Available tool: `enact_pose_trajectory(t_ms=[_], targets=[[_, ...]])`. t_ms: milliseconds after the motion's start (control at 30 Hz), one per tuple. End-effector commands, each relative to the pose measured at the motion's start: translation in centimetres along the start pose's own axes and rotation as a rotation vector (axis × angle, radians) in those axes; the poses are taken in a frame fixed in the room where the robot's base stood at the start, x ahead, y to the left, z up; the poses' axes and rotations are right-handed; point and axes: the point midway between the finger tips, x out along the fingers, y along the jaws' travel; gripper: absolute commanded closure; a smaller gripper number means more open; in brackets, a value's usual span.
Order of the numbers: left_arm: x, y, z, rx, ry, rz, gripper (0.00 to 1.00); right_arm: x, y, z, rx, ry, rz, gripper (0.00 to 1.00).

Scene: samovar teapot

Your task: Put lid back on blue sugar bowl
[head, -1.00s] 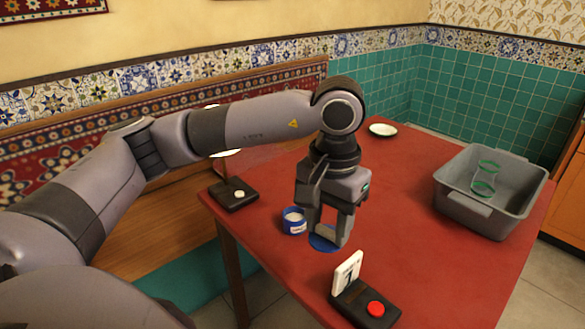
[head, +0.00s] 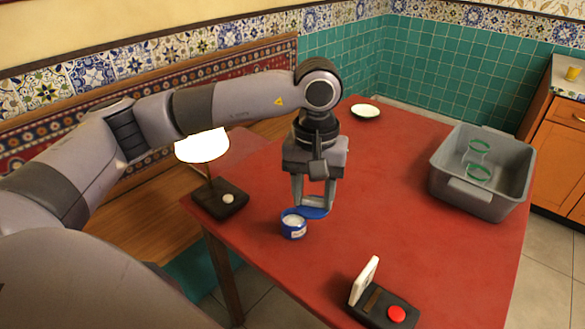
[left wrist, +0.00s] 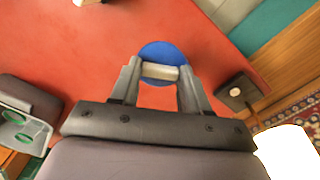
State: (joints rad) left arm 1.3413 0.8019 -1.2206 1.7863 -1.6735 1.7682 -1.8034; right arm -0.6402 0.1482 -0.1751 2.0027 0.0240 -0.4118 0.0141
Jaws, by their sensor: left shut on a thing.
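The blue sugar bowl (head: 294,228) stands open on the red table, with pale contents showing at its top. My left gripper (head: 313,205) is just behind and right of it, pointing down, shut on the blue lid (head: 314,213). In the left wrist view the lid (left wrist: 160,52) is a flat blue disc with a pale bar (left wrist: 160,72) across it between my fingertips. The lid overlaps the bowl's edge in the head view; I cannot tell its height above the table. The bowl does not show in the left wrist view. My right gripper is out of view.
A lit lamp (head: 203,147) on a dark base stands at the table's left edge. A black device with a red button (head: 397,314) and white card is at the front. A grey bin (head: 476,201) with green-rimmed glasses is right; a white plate (head: 365,111) lies behind.

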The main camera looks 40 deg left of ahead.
Motion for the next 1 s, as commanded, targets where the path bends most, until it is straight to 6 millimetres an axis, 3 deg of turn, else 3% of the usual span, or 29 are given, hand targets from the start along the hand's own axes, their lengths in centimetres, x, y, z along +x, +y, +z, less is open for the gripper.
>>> enact_pose_trajectory(t_ms=[33, 200, 400, 567, 1000], targets=[[-0.3, -0.5, -0.9, -0.120, -0.006, 0.000, 0.83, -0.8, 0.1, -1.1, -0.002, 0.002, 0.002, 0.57], [0.9, -2.3, -3.6, -0.520, -0.003, -0.002, 0.83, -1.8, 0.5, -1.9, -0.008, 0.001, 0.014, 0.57], [2.3, -4.2, -5.6, -0.833, 0.012, -0.009, 0.83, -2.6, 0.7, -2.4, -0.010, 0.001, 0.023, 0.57], [2.9, -4.8, -6.2, -0.926, 0.019, -0.009, 0.83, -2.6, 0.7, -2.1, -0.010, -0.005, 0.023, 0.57], [5.9, -4.8, -6.2, -0.929, 0.019, -0.011, 0.83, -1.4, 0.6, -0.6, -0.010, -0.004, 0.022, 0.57]])
